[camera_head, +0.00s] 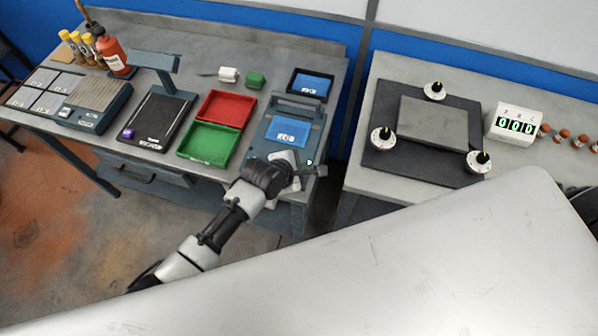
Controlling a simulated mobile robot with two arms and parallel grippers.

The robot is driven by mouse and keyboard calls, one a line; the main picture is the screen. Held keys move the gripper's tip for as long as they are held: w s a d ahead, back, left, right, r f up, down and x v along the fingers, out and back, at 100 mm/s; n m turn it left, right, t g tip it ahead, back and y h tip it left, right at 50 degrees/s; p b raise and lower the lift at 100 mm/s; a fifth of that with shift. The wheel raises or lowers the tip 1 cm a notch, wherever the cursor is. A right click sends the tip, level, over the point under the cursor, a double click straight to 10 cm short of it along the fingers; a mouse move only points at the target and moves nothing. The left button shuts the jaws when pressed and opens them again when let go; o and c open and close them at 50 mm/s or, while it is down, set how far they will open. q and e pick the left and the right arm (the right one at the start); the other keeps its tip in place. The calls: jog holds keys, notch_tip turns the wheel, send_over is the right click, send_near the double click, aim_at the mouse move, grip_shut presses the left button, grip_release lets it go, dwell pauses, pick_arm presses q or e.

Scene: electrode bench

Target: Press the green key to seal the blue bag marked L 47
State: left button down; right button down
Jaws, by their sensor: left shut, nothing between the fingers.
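A blue bag (287,131) with a small white label lies on the grey-blue sealer (262,135) at the right end of the left bench. The label is too small to read. The green key (309,162) shows as a tiny green spot at the sealer's front right corner. My left gripper (312,172) is shut and empty at the sealer's front edge, right by the key. I cannot tell whether it touches the key. My left arm hides part of the sealer's front. My right gripper is not in view.
Another blue bag (312,84) lies in a black tray behind the sealer. Red (243,101) and green (235,143) trays stand left of it. A gap separates this bench from the right one, with its dark plate (378,165) and digital display (516,123).

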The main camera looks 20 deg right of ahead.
pick_arm(q)
jog(key=shift+f, duration=0.1)
dwell(0.6)
jog(key=shift+f, duration=0.3)
jog(key=shift+f, duration=0.45)
dwell(0.6)
jog(key=shift+r+p, duration=0.75)
jog(key=shift+r, duration=0.1)
notch_tip(320, 180, up, 5)
jog(key=p, duration=0.5)
jog(key=shift+r+p, duration=0.1)
jog(key=shift+p, duration=0.25)
